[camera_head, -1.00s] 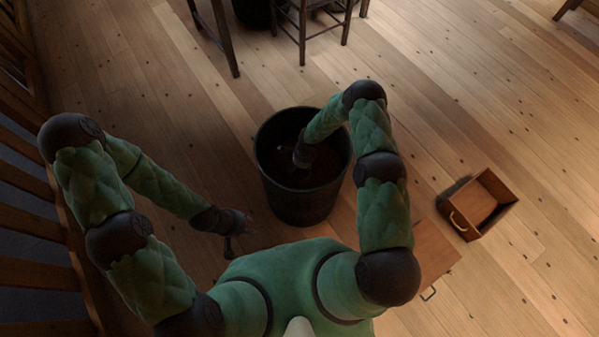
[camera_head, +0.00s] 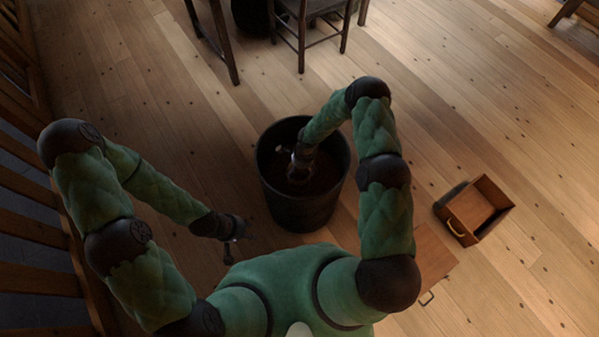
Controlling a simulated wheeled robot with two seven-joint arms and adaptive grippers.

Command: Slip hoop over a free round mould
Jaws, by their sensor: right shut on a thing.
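My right gripper (camera_head: 299,173) reaches down into a dark round bin (camera_head: 303,212). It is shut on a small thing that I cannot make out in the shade. Small light glints show beside it inside the bin. My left gripper (camera_head: 238,244) hangs empty over the floor, to the left of the bin and apart from it, with its fingers spread. I cannot pick out a hoop or a round mould; the bin's inside is dark and partly covered by my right arm.
An open wooden drawer box (camera_head: 476,209) with a brass handle is on the right. A brown wooden top (camera_head: 432,262) with a handle shows beside my right shoulder. Chairs (camera_head: 302,30) stand at the back. A slatted rail (camera_head: 30,230) runs along the left. The floor between is clear.

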